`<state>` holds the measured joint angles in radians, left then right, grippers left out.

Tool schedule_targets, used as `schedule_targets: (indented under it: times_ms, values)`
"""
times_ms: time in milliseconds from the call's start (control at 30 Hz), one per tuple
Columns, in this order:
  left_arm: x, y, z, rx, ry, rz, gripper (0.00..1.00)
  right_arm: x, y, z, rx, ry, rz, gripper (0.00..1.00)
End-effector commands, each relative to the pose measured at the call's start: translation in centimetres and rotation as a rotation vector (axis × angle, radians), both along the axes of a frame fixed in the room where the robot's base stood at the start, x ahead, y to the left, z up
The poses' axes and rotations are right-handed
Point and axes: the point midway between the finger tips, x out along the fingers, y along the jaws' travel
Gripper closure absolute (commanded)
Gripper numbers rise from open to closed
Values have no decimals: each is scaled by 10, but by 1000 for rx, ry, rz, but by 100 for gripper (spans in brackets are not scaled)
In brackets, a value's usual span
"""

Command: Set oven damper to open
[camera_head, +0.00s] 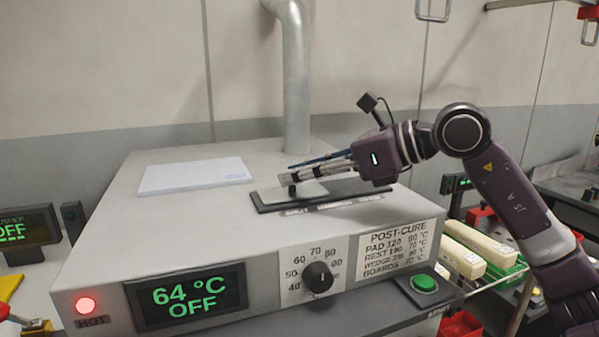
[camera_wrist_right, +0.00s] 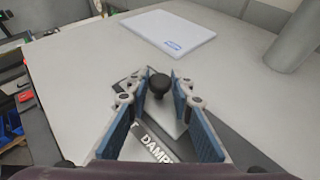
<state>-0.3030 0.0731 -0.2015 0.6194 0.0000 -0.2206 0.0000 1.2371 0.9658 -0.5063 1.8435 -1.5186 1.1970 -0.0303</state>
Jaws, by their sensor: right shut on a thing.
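The oven (camera_head: 130,205) is a grey box with a pipe rising from its top. The damper's dark base plate (camera_head: 265,208) lies on the oven top, with a pale metal slide (camera_head: 312,190) and a lettered strip along its front; "DAMP" is readable in the right wrist view (camera_wrist_right: 158,148). A black damper knob (camera_wrist_right: 159,84) stands on the slide; in the head view it shows near the plate's left end (camera_head: 292,190). My right gripper (camera_head: 290,175) reaches in from the right, shut on the knob between its blue-padded fingertips. My left gripper is not in view.
A white board or pad (camera_head: 192,176) lies on the oven top behind the damper. The pipe (camera_head: 296,75) rises behind my gripper. The front has a display (camera_head: 188,296) reading 64 °C OFF, a temperature dial (camera_head: 318,278) and a lit red HOT lamp (camera_head: 85,305).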

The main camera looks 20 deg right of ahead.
Motion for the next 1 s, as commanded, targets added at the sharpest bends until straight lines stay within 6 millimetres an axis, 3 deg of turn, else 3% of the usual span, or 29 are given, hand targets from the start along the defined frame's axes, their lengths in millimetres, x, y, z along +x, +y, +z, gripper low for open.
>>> schedule_targets:
  times_ms: [300, 700, 1000]
  values:
    - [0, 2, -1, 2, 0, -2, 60, 0, -5, 0, 0, 0, -2, 100]
    - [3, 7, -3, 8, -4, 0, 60, 4, -92, 0, 2, 3, -5, 100]
    - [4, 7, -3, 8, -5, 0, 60, 4, -106, 0, -1, -1, -3, 100]
